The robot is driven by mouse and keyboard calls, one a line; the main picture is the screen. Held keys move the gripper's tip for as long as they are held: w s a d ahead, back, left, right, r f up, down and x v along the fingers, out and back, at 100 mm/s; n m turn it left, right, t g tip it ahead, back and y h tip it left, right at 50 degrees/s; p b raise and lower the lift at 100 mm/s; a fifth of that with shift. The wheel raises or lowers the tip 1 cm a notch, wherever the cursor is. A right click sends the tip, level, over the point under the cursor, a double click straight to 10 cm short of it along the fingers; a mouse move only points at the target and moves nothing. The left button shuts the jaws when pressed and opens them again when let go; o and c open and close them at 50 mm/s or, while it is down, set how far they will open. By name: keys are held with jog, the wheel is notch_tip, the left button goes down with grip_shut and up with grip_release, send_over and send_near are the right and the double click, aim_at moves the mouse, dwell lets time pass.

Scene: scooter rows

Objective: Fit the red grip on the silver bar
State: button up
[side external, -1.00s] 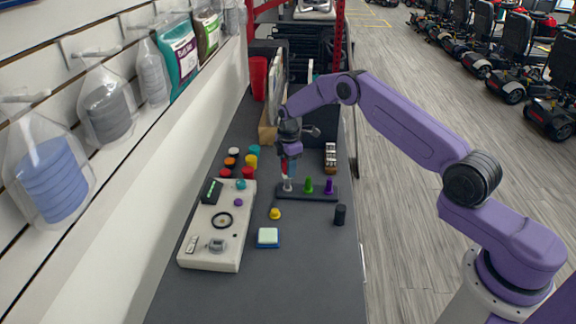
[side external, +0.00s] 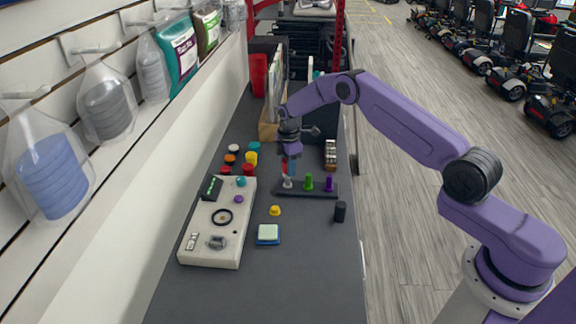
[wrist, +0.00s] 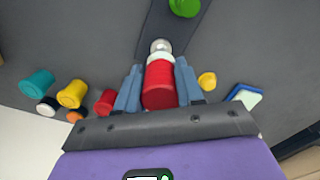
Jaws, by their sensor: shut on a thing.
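My gripper (side external: 289,170) is shut on the red grip (wrist: 159,84), with one blue-grey finger on each side of it in the wrist view. The red grip has a pale ring at its far end. The rounded end of the silver bar (wrist: 160,46) shows just beyond that ring, in line with the grip. In the side view the silver bar (side external: 288,183) stands upright at the left end of a dark base (side external: 320,194), directly below the fingers. The red grip there is a small patch, mostly hidden by the fingers. I cannot tell whether grip and bar touch.
A green bar (side external: 308,182) and a purple bar (side external: 328,184) stand on the same base to the right. Several coloured caps lie to the left, near a pale panel (side external: 212,250). A yellow cap (side external: 275,211), a blue-green block (side external: 268,234) and a black cylinder (side external: 340,212) stand in front.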

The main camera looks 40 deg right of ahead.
jog(key=shift+f, duration=0.6)
dwell(0.4)
jog(key=o, duration=1.5)
jog(key=shift+o, duration=0.2)
jog(key=shift+r, duration=0.1)
jog(key=shift+r, duration=2.9)
